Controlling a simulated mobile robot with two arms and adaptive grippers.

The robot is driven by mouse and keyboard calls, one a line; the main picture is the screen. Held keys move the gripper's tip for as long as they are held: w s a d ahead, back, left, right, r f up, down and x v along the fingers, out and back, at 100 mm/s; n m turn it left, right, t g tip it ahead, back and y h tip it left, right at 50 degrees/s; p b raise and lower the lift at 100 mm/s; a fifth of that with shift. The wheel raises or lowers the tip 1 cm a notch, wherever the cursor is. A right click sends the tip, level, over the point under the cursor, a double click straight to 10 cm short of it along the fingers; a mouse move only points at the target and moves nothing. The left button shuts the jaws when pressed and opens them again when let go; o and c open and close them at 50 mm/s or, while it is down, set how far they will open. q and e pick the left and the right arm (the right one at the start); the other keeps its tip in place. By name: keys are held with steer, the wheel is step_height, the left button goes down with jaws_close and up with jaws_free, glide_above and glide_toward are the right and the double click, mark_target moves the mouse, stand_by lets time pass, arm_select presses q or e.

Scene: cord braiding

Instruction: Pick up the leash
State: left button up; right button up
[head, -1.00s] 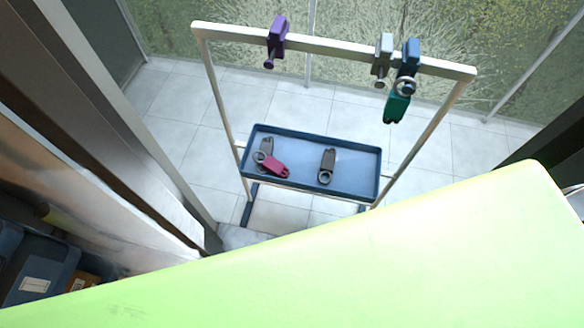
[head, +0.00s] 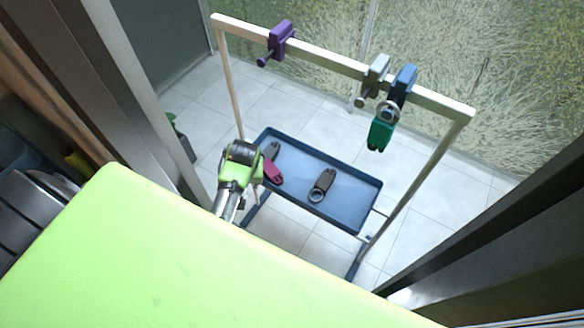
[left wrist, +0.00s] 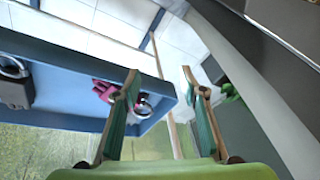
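No item is plainly a leash; several clip-like pieces with rings show. A magenta piece (head: 273,173) and a dark grey piece (head: 272,151) lie together at the left end of the blue tray (head: 345,223). A dark piece with a ring (head: 323,186) lies mid-tray. A green piece (head: 380,134) hangs by a ring under the blue clamp (head: 404,82). My left gripper (head: 240,150) is at the tray's left end, partly covering it. In the left wrist view, my left gripper (left wrist: 160,75) is open and empty; the magenta piece (left wrist: 103,88) shows beside one finger. My right gripper is not in view.
A pale frame (head: 330,60) stands over the tray, with a purple clamp (head: 281,40) and a grey clamp (head: 373,78) on its top bar. Dark posts stand left and right. The tiled floor (head: 300,110) is clear behind the tray.

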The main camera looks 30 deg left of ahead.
arm_select(q)
step_height(320, 180, up, 4)
steer(key=n+g+h, duration=0.2)
steer(key=n+h, duration=0.1)
steer(key=n, duration=0.4)
glide_above(270, 168)
steer(key=shift+s+f, duration=0.2)
steer(key=shift+w+d, duration=0.15)
steer(key=shift+d, duration=0.1)
steer(key=shift+d+f, duration=0.1)
steer(key=shift+f, duration=0.15)
steer(key=shift+a+f+b, duration=0.2)
steer(key=shift+f, duration=1.5)
steer(key=shift+a+f+b, duration=0.15)
steer(key=shift+f, duration=1.5)
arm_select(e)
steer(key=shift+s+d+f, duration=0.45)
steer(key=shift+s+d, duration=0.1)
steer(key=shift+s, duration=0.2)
arm_select(q)
jaws_close()
